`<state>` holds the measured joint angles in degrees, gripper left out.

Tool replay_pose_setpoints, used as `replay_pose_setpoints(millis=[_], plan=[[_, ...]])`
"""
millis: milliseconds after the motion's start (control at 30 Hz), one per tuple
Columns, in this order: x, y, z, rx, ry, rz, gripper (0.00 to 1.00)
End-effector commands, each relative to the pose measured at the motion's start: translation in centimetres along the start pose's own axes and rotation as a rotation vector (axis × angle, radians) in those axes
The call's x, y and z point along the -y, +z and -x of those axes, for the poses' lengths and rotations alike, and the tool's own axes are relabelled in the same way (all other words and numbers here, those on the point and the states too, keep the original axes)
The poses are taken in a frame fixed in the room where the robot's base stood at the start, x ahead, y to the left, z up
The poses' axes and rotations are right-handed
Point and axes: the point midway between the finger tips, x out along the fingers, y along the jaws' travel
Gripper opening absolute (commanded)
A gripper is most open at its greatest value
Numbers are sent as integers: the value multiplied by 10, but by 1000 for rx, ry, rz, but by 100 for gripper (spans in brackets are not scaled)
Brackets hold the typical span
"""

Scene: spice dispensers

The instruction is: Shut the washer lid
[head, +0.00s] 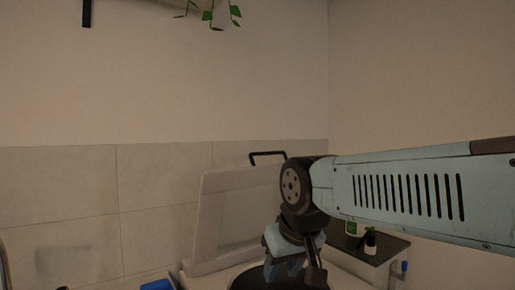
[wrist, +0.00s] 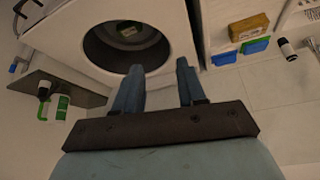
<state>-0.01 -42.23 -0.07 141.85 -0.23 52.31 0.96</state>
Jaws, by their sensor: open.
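The washer lid (head: 215,205) is a pale panel that stands raised and leans back toward the tiled wall in the head view. The white washer (head: 190,282) is below it, mostly hidden by my arm. In the wrist view the washer top (wrist: 75,35) shows with its round dark opening (wrist: 105,50) uncovered. Something with a small label (wrist: 128,31) is inside the opening, too unclear to name. My gripper (wrist: 158,70) is open and empty, its two fingers spread near the rim of the opening. In the head view my gripper (head: 298,268) is in front of the lid, apart from it.
A dark counter (head: 385,250) at right holds a green-and-white bottle (head: 352,228) and a dark bottle (head: 370,242). A blue item (head: 157,285) is at lower left. The wrist view shows a tan block (wrist: 248,27) and blue containers (wrist: 255,46). A black handle-shaped bar (head: 267,154) is at the lid's top.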

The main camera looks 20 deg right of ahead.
Motion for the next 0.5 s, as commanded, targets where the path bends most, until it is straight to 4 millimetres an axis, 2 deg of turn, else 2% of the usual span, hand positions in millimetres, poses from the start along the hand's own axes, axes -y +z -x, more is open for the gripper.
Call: replay_pose_setpoints(millis=[167,500], plan=[[-3,-56,25,17,21,-94,40],[-32,-210,84,53,115,-410,40]])
